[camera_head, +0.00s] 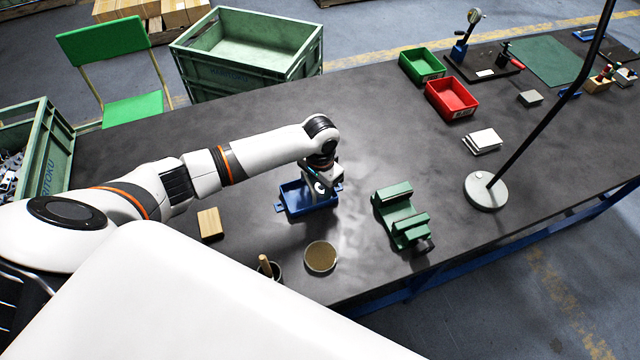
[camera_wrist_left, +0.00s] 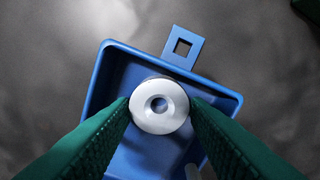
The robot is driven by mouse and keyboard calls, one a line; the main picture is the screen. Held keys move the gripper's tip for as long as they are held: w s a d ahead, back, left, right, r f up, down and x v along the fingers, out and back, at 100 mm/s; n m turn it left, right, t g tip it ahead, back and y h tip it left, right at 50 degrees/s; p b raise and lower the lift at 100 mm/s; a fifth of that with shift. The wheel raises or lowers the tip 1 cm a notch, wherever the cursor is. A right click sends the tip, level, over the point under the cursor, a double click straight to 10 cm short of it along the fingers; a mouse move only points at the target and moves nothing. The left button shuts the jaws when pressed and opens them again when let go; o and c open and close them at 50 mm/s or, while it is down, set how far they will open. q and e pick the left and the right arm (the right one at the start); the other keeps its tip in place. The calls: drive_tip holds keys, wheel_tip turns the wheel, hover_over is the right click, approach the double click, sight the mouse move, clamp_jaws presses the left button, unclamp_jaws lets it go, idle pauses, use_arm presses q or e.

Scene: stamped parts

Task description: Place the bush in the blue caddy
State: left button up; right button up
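The bush (camera_wrist_left: 143,117) is a pale metal ring with a round hole, and its flat face shows in the left wrist view. My left gripper (camera_wrist_left: 160,110) has its two green fingers on either side of the bush, touching it. The blue caddy (camera_wrist_left: 105,75) is an open tray with a square-holed tab, and the bush shows over its inside. In the head view my left gripper (camera_head: 322,182) is above the right part of the caddy (camera_head: 290,212), hiding some of it. I cannot tell how high the bush is above the caddy floor. My right gripper is not in view.
A grey piece (camera_wrist_left: 192,172) shows at the lower edge of the caddy. A green vise (camera_head: 402,215) stands to the right. A wooden block (camera_head: 210,223) and a round dish (camera_head: 320,257) lie nearby. A lamp base (camera_head: 486,190) stands farther right.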

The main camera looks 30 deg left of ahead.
sight(320, 190)
use_arm(q)
drive_tip(key=shift+r, duration=0.1)
wheel_tip(320, 190, up, 12)
idle(0.5)
idle(0.5)
